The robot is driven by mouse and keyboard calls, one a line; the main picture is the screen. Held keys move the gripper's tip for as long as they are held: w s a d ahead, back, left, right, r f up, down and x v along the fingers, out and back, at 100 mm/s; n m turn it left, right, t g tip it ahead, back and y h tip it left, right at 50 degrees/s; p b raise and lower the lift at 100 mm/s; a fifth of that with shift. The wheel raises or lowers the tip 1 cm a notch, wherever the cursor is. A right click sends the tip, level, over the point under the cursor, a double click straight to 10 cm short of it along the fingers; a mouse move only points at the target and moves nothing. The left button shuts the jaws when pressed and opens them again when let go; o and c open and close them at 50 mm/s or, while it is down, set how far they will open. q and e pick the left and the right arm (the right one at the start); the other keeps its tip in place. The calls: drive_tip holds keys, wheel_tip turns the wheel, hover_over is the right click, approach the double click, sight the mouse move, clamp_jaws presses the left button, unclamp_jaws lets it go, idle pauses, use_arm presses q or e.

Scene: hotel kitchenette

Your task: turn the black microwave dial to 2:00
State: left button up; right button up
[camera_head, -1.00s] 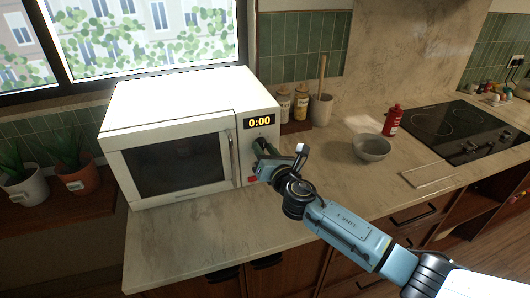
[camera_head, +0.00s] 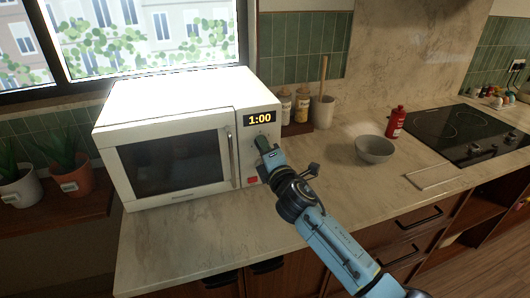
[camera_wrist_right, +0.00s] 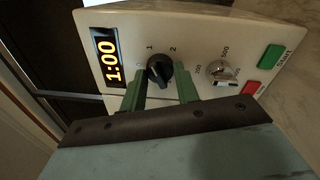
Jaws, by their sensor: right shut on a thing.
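The white microwave (camera_head: 175,98) stands on the counter at the left, its door closed. Its display (camera_head: 260,118) reads 1:00, and the same reading shows in the right wrist view (camera_wrist_right: 107,61). The black dial (camera_wrist_right: 159,68) sits below the display, with marks 0, 1 and 2 around it. My right gripper (camera_head: 262,144) is at the control panel and hides the dial in the head view. In the right wrist view its green fingers (camera_wrist_right: 161,88) are shut on the dial, one on each side. My left gripper is not in view.
A silver knob (camera_wrist_right: 222,70), a green button (camera_wrist_right: 270,57) and a red button (camera_wrist_right: 252,88) are close beside the dial. A grey bowl (camera_head: 374,149) and a red bottle (camera_head: 396,122) stand to the right. The counter in front of the microwave is clear.

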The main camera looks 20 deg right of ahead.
drive_tip(key=m+h, duration=0.1)
drive_tip(key=m, duration=1.1)
drive_tip(key=shift+a, duration=0.1)
idle(0.4)
drive_tip(key=o, duration=1)
drive_tip(key=shift+s, duration=0.15)
drive_tip(key=s, duration=1.3)
drive_tip(key=shift+f, duration=0.4)
